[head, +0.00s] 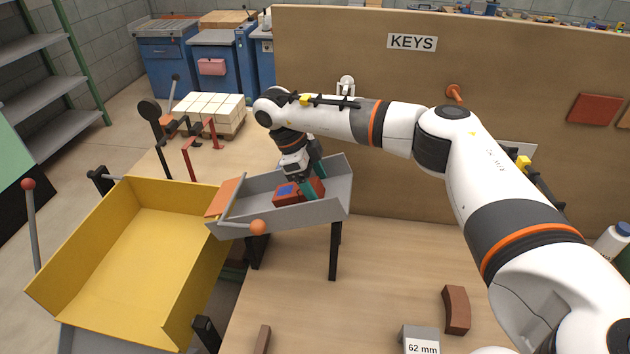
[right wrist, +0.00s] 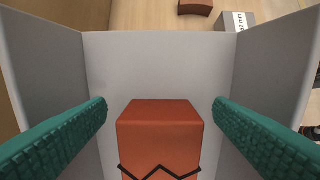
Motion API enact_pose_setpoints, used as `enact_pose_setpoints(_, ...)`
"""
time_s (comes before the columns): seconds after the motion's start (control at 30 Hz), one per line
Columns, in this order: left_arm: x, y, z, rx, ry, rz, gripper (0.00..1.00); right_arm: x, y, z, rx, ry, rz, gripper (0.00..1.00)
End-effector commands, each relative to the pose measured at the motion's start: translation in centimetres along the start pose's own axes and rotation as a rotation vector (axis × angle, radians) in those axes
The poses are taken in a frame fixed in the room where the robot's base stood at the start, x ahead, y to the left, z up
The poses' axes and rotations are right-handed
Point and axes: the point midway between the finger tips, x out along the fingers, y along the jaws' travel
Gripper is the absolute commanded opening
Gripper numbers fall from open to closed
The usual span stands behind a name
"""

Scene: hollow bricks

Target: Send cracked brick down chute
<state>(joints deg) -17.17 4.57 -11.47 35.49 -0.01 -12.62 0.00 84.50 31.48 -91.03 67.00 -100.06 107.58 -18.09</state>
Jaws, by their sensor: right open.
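The cracked brick (head: 287,199) is orange-red and lies in the grey chute (head: 335,192); a blue patch shows on it in the head view. In the right wrist view the brick (right wrist: 160,118) has a black zigzag crack line on its near face. My right gripper (head: 303,182) reaches down into the chute over the brick. Its green fingers (right wrist: 160,104) are open, one on each side of the brick, with a gap on both sides. An orange flap (head: 224,197) stands at the chute's left end. My left gripper is not in view.
A yellow bin (head: 140,250) stands beyond the chute's left end and looks empty. An orange knob (head: 258,227) sticks out at the chute's front. A curved brown brick (head: 457,309) and a grey block labelled 62 mm (head: 420,335) are on the table. A KEYS board (head: 330,60) stands behind.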

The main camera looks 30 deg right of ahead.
Motion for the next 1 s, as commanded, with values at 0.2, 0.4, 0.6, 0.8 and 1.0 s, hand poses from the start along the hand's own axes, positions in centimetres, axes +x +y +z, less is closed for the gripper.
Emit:
enact_pose_setpoints(0.2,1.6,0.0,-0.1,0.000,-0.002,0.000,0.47,-2.4,0.0,-0.2,0.000,0.005,0.005,0.76)
enact_pose_setpoints(0.4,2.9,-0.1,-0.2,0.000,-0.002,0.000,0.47,-7.0,0.1,-0.1,0.002,0.005,0.006,0.76)
enact_pose_setpoints(0.6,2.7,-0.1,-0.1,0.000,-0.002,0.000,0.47,-10.7,0.0,0.0,0.002,0.002,0.004,0.76)
enact_pose_setpoints(0.8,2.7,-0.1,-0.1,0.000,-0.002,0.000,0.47,-12.0,0.0,0.0,0.002,0.002,0.003,0.76)
enact_pose_setpoints(1.0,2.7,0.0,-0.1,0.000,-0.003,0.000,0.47,-12.1,0.0,0.0,0.000,0.002,0.002,0.76)
